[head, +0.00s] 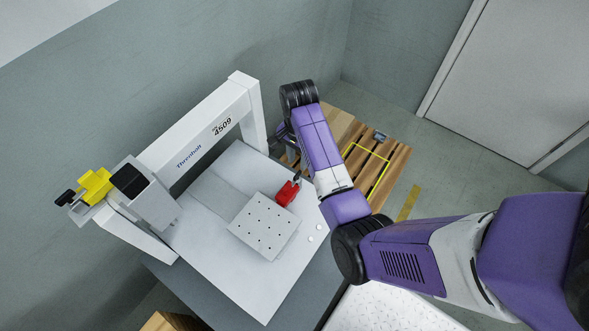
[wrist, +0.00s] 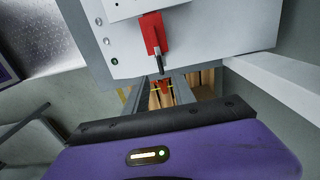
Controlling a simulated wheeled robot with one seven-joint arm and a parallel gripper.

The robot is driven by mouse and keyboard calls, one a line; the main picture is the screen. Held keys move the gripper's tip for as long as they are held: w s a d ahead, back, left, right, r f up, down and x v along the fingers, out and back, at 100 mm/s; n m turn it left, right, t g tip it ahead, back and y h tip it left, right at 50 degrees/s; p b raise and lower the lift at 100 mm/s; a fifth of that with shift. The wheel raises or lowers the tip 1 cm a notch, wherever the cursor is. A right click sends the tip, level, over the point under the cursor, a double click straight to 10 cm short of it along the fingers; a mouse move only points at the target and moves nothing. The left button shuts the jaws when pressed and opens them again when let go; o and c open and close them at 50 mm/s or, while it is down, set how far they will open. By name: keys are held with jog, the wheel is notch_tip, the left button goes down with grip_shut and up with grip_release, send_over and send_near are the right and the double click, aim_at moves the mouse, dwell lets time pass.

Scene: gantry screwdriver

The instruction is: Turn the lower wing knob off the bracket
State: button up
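A red bracket-like block (head: 287,193) with a small black lever or knob stands at the right edge of the perforated plate on the gantry machine's bed. In the wrist view the red block (wrist: 153,28) is at the top, with its dark lever (wrist: 158,62) pointing toward my gripper. In the head view my arm mostly hides the gripper. I cannot tell which part is the lower wing knob.
A white gantry frame (head: 207,135) carries a grey head and a yellow block (head: 96,184) with a black knob at left. The perforated plate (head: 262,226) lies on the pale bed. A wooden pallet (head: 393,165) with yellow marking is behind my arm. A grey wall borders the machine.

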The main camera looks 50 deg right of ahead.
aim_at(297, 174)
notch_tip(297, 174, down, 7)
jog(key=shift+f+b, duration=0.2)
jog(key=shift+b, duration=0.15)
grip_shut()
